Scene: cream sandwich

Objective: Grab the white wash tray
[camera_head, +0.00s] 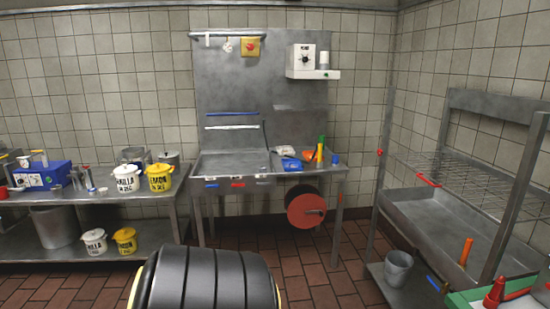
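No tray can be told for certain as the white wash tray. A thin white strip (232,127), perhaps the edge of a white tray, runs across the steel back panel above the left part of the sink counter. A similar blue strip (231,114) lies just above it. The small size hides their full shape. Neither of my grippers is in view.
The steel sink counter (225,163) stands against the back wall, with bottles and a blue container (291,165) at its right. A steel table with tubs stands left. A wire rack (470,185) over a deep basin (440,225) stands right. A grey bucket (398,267) stands below.

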